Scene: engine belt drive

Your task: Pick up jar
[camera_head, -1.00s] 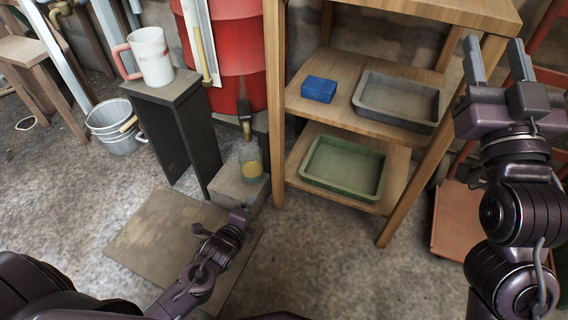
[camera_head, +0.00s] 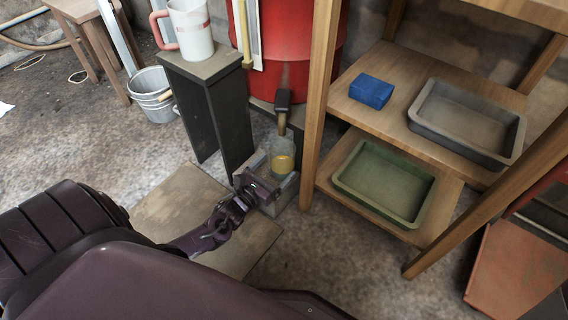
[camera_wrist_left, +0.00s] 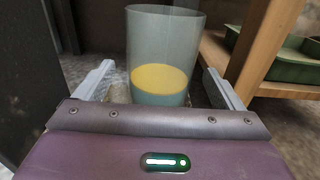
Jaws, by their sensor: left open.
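The jar (camera_head: 283,157) is clear glass with yellow liquid in it. It stands upright on a low grey block (camera_head: 284,197) under the tap (camera_head: 283,102) of the red drum. My left gripper (camera_head: 272,184) is open right in front of the jar. In the left wrist view the jar (camera_wrist_left: 162,55) stands between the two spread fingers of my left gripper (camera_wrist_left: 165,85), with gaps on both sides. The jar's bottom is partly hidden by the gripper body. My right gripper is not in view.
A wooden shelf (camera_head: 313,100) stands close at the right, with a blue block (camera_head: 371,91), a grey tray (camera_head: 467,148) and a green tray (camera_head: 350,188). A dark stand (camera_head: 229,115) with a white and red jug (camera_head: 190,30) is at the left. A bucket (camera_head: 152,100) stands farther left.

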